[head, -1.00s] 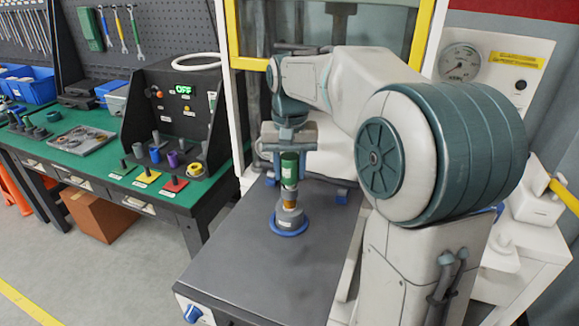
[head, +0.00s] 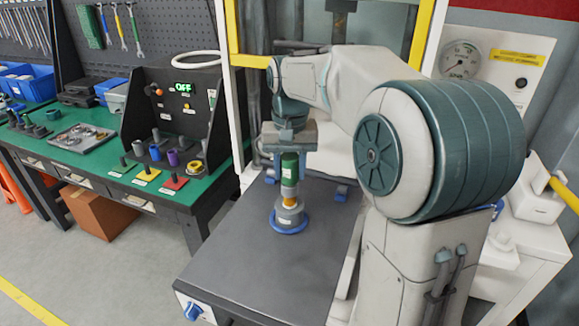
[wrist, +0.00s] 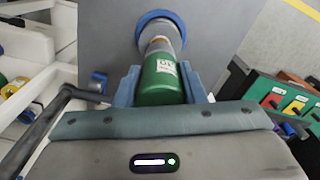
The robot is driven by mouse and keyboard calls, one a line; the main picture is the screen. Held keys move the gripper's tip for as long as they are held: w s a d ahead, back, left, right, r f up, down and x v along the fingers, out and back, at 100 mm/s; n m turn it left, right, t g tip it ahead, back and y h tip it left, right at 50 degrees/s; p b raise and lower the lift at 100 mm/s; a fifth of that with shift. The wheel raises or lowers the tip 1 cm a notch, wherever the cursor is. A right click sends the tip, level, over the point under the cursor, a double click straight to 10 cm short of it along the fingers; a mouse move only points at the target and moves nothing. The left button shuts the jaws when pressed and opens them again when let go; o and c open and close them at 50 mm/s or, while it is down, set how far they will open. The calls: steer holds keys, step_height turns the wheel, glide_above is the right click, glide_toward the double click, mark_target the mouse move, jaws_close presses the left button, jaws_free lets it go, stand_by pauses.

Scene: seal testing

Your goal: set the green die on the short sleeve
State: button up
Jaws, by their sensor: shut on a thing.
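The green die (head: 289,166) is a labelled upright green cylinder, gripped between the blue fingers of my gripper (head: 290,158). In the wrist view the green die (wrist: 160,80) sits between both fingers. Directly below it is an orange-tan sleeve-like piece (head: 290,201), seated on a grey base (head: 289,214) with a blue ring (head: 289,228). I take the orange-tan piece for the short sleeve, but cannot be sure. The die lines up with this stack; whether they touch is hard to tell.
The dark press table (head: 255,262) is clear around the blue ring. The green bench (head: 95,150) at left holds a grey, a blue, a purple (head: 173,158) and a yellow (head: 194,168) cylinder beside coloured pads. The yellow-edged press frame (head: 250,61) stands behind my arm.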

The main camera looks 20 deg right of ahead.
steer(key=shift+f, duration=0.25)
stand_by(0.5)
steer(key=o, duration=0.9)
steer(key=o, duration=0.5)
steer(key=shift+o, duration=0.2)
steer(key=shift+r, duration=0.1)
steer(key=shift+r+p, duration=3.25)
steer(key=shift+r, duration=0.35)
